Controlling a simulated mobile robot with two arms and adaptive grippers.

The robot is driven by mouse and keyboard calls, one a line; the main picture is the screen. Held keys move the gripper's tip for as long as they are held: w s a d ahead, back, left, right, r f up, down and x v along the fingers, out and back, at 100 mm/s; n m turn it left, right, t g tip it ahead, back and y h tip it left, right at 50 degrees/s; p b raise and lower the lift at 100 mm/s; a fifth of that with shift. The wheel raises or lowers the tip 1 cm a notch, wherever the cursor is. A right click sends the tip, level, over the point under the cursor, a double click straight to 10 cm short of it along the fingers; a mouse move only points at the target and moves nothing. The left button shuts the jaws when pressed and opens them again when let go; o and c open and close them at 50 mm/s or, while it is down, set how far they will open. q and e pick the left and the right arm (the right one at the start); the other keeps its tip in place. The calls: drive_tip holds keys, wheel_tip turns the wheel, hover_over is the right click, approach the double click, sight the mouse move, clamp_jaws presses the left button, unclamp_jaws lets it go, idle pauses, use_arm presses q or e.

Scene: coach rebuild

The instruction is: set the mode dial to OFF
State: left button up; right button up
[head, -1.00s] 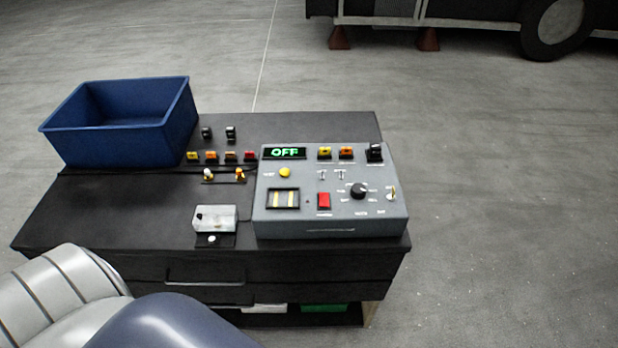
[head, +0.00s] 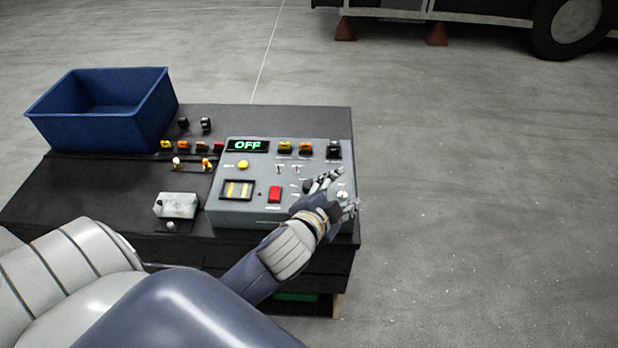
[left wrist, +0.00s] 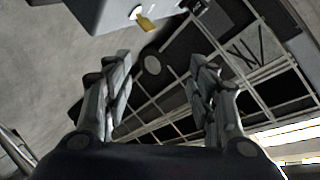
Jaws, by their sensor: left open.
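The grey control panel (head: 257,207) stands on the dark cabinet. Its display (head: 247,146) reads OFF in green. The black mode dial (head: 308,187) is on the right part of the panel, mostly hidden by my left gripper, and I cannot read its pointer. My left gripper (head: 341,189) reaches over the panel's right front from the near side, fingers open and empty. I cannot tell whether it touches the dial. In the left wrist view the open fingers (left wrist: 163,66) are below a panel corner (left wrist: 95,10), and the dial cannot be made out. My right gripper is not in view.
A blue bin (head: 100,120) stands at the back left. The floor right of the cabinet is clear.

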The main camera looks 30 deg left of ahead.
use_arm(q)
drive_tip(key=w+d+r+m+t+h, duration=0.3)
drive_tip(key=d+r+m+h, duration=0.15)
drive_tip(key=r+m, duration=0.35)
drive_tip(key=w+d+r+m+t+h, duration=0.4)
drive_tip(key=d+r+m, duration=0.15)
drive_tip(key=r, duration=0.45)
drive_tip(key=s+d+r+m+g+h, duration=0.2)
drive_tip(key=d+r+m+g+h, duration=0.3)
drive_tip(key=m+h, duration=0.6)
drive_tip(key=m+g+y, duration=1.6)
drive_tip(key=m+y, duration=0.2)
drive_tip(key=m, duration=0.6)
hover_over(310, 183)
wheel_tip(310, 183, down, 19)
wheel_tip(310, 183, down, 9)
drive_tip(key=p, duration=0.3)
drive_tip(key=shift+s+f+p, duration=0.1)
drive_tip(key=shift+f+p, duration=0.05)
drive_tip(key=shift+p, duration=0.15)
drive_tip(key=shift+f, duration=0.45)
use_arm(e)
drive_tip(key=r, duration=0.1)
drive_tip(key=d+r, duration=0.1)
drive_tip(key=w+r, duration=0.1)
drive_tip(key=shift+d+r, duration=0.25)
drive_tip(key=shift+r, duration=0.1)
